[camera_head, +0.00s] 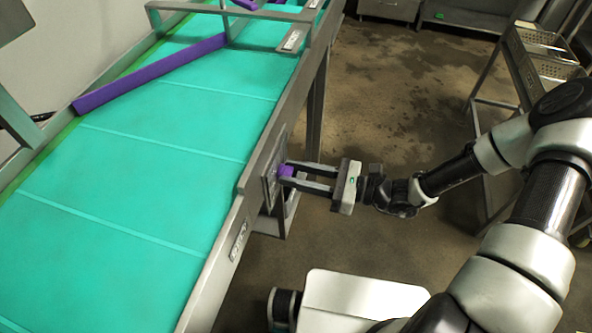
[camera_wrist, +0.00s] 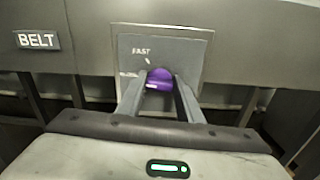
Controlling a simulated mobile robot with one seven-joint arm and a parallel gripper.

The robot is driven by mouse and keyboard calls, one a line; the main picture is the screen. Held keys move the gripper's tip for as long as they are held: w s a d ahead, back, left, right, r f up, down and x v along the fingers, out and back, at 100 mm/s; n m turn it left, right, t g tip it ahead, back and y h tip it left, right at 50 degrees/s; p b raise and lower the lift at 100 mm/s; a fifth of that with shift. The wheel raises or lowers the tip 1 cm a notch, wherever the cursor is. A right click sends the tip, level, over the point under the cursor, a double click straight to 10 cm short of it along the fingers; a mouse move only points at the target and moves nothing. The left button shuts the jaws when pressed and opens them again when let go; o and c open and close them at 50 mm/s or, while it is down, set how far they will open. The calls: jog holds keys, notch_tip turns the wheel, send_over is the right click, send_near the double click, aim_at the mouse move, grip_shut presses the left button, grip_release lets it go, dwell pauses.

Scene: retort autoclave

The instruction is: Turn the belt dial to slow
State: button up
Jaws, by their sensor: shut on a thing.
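The belt dial is a purple knob (camera_wrist: 159,80) on a grey plate (camera_wrist: 188,47) fixed to the conveyor's side. In the wrist view the plate reads "FAST" above and left of the knob; another label at its left is partly hidden by a finger. A "BELT" sign (camera_wrist: 38,40) is to the left. My gripper (camera_wrist: 160,92) is shut on the purple knob, one finger on each side. In the head view the knob (camera_head: 287,170) sits between the fingertips of my gripper (camera_head: 290,174). A small white mark shows on the knob, but its setting is unclear.
The conveyor has a teal belt (camera_head: 150,170) with a purple diagonal bar (camera_head: 150,76) and a metal side rail. A metal rack with trays (camera_head: 540,45) stands at the right. The wet floor (camera_head: 410,100) between them is clear.

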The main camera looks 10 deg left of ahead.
jog(key=shift+f, duration=0.1)
dwell(0.3)
jog(key=o, duration=1.1)
jog(key=shift+d, duration=0.15)
jog(key=d, duration=0.5)
jog(key=s+d, duration=0.1)
jog(key=d, duration=1.1)
jog(key=shift+s+d, duration=0.1)
jog(key=shift+s, duration=0.1)
